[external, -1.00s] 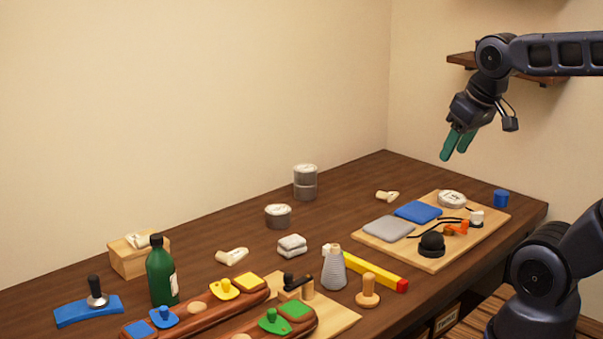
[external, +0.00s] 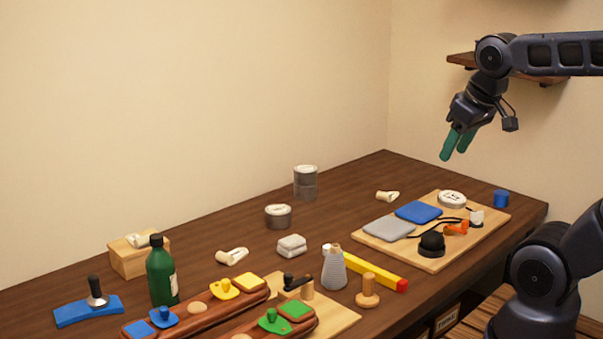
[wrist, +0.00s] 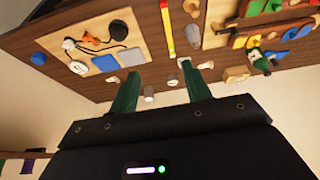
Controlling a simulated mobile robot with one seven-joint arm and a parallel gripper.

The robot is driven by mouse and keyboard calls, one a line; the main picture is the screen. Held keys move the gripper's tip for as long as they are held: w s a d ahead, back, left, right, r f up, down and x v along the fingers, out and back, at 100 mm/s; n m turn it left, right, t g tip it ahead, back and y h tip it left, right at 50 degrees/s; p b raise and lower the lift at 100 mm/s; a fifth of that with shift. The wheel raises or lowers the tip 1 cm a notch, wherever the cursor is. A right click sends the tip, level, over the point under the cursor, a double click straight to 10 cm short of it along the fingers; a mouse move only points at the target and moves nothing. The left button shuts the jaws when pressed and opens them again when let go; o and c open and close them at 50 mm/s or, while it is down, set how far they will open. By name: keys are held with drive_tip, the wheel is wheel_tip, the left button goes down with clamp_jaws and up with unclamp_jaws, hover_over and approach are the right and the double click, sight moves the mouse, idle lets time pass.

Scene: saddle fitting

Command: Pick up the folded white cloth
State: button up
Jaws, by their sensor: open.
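The folded white cloth (external: 292,245) is a small, pale, layered stack lying flat on the dark wooden bench, near its middle in the external view. In the wrist view a small pale patch at the tip of the right finger looks like the cloth (wrist: 184,61), partly hidden by that finger. My gripper (external: 454,155) has two green fingers, apart and empty. It hangs high above the far right part of the bench, well away from the cloth. In the wrist view my gripper (wrist: 160,71) shows a clear gap between its fingers.
A green bottle (external: 161,275) stands further left. A board (external: 433,262) with pads and a black knob lies right. Bare bench surrounds the cloth.

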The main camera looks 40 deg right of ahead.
idle(0.3)
drive_tip(key=o, duration=0.5)
drive_tip(key=n+g, duration=0.5)
drive_tip(key=n, duration=1.2)
hover_over(294, 238)
wheel_tip(294, 238, down, 22)
drive_tip(key=shift+f, duration=5.45)
